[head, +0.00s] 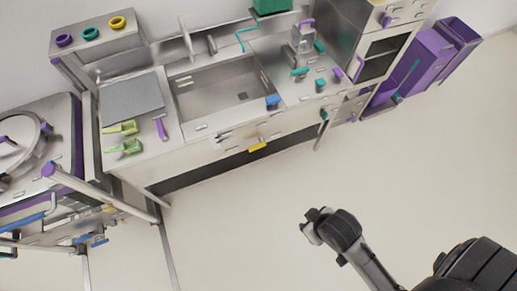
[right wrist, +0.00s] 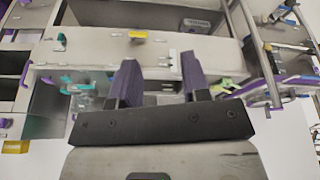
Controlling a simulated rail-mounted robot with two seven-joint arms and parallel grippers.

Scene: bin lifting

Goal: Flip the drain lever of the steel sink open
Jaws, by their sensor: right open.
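The steel sink (head: 215,95) is set into the counter in the head view, with a dark drain patch in its basin floor. A yellow handle (head: 257,147) sticks out below the sink's front edge; I cannot tell for sure that it is the drain lever. My right gripper (head: 312,226) is over the open floor in front of the counter, well apart from the sink. In the right wrist view its two dark fingers (right wrist: 160,80) stand apart with nothing between them. My left gripper is in neither view.
A blue item (head: 273,101) sits at the sink's right front corner. Green scoops (head: 125,146) and a purple-handled tool (head: 161,128) lie on the left counter. Purple bins (head: 425,62) stand at the right. A metal-framed machine (head: 40,150) is at the left. The floor between is clear.

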